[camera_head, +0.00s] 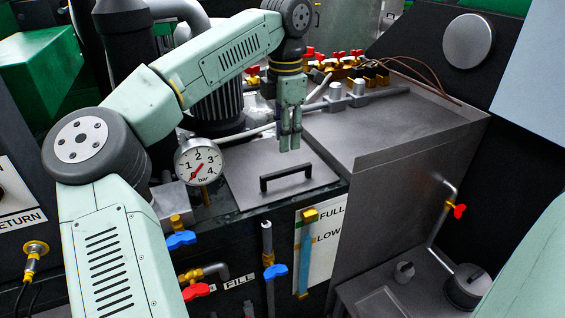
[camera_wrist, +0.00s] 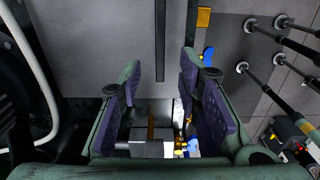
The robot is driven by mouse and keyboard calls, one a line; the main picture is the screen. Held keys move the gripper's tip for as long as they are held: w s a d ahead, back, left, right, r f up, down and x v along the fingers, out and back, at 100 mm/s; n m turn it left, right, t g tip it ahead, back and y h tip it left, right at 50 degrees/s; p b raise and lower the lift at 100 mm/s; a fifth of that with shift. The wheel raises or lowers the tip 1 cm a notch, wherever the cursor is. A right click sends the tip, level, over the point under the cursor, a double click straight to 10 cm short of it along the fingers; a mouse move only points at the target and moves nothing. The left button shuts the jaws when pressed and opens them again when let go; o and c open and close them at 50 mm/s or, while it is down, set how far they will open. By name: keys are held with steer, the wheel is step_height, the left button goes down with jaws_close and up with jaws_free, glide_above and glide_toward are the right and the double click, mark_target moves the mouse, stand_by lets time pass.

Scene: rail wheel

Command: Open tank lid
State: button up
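The tank lid (camera_head: 243,168) is a flat grey plate lying flat on the dark tank, with a black bar handle (camera_head: 286,177) near its front edge. My gripper (camera_head: 290,147) points down above the lid, apart from the handle in the head view. In the wrist view, the two fingers of my gripper (camera_wrist: 160,75) stand apart with nothing held between them. A dark bar, which looks like the handle (camera_wrist: 160,40), runs over the grey lid (camera_wrist: 95,45) beyond the fingertips, lined up with the gap. The exact height of the gripper above the handle is hard to tell.
A pressure gauge (camera_head: 199,162) stands left of the lid. A raised grey box (camera_head: 385,120) borders it on the right. Red-handled brass valves (camera_head: 345,65) and a pipe lie behind. Blue valve (camera_head: 181,239) and red valve (camera_head: 197,291) handles are on the front.

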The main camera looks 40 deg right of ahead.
mark_target(285, 170)
step_height(285, 170, down, 8)
steer(key=shift+f, duration=0.2)
steer(key=shift+c, duration=0.6)
jaws_close()
stand_by(0.3)
